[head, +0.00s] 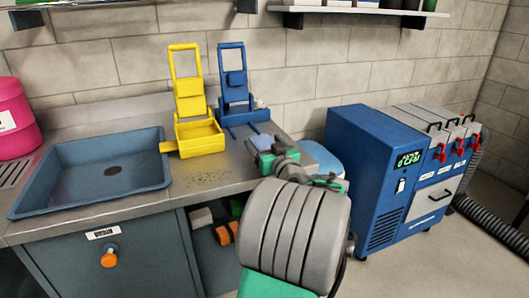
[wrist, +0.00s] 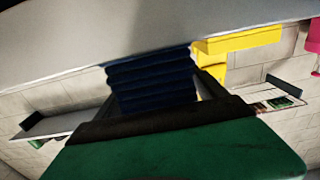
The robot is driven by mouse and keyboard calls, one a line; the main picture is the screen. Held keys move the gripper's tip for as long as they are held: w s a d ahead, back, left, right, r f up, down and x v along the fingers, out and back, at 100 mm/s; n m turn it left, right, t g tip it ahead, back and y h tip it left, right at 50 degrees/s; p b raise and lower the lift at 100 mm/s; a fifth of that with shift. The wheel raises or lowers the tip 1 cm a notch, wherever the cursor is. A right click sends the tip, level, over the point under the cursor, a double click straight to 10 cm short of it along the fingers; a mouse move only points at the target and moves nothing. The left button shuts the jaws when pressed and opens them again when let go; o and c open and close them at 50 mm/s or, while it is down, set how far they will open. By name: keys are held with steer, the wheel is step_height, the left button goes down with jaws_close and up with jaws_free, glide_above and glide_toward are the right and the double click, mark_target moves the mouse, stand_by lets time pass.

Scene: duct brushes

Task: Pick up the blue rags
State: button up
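A dark blue ridged stack that looks like the folded blue rags (wrist: 152,82) stands in the middle of the wrist view, against the grey counter surface, which appears upside down there. My gripper (wrist: 158,88) points at it. One dark finger shows on each side of the stack, and the fingers look apart. A light strip shows between the stack and the right finger; contact on the left is unclear. In the head view my gripper (head: 265,152) is over the right end of the counter.
A yellow stand with a tray (head: 201,137) and a blue stand (head: 235,90) are behind my gripper on the counter (head: 110,212). A blue sink (head: 75,180) and pink container (head: 15,122) are left. A blue machine (head: 373,180) stands right. A wall shelf (head: 350,10) is above.

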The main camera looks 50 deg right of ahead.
steer(key=c, duration=1.4)
steer(key=shift+c, duration=0.2)
